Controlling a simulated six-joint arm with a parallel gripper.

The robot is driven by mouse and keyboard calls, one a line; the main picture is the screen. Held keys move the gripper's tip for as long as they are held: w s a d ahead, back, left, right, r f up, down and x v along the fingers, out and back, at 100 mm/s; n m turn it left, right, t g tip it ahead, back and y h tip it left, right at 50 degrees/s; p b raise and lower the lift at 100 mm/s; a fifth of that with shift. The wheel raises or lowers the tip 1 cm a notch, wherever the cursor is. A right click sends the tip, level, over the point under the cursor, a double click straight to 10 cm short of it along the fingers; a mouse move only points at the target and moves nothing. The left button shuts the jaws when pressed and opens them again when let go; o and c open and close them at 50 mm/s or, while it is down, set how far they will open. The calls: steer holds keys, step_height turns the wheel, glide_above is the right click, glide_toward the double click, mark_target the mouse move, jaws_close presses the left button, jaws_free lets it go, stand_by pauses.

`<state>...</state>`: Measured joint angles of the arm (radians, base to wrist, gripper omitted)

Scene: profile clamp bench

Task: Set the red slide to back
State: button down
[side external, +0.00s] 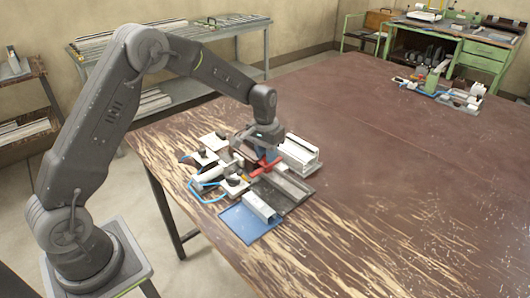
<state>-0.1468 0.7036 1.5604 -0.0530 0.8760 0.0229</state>
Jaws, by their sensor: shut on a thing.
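The red slide (262,169) shows as a small red piece on the clamp fixture, near the left edge of the wooden table. My gripper (266,155) points down right over it and is shut on it. The gripper body hides part of the slide. The dark fixture base (297,187) with its grey rail extends toward the front right of the slide. How far the slide sits along its travel cannot be told from this view.
White-and-black clamps (234,185) and blue hose (205,196) crowd the left side. A pale profile block (299,152) stands right of my gripper. A blue tray (240,224) holding a light profile (259,207) lies in front.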

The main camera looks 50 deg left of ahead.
steer(key=d, duration=1.3)
steer(key=c, duration=1)
jaws_free()
steer(key=shift+o, duration=0.6)
steer(key=shift+a, duration=0.1)
steer(key=shift+r, duration=0.1)
step_height(320, 180, up, 14)
steer(key=shift+a, duration=0.3)
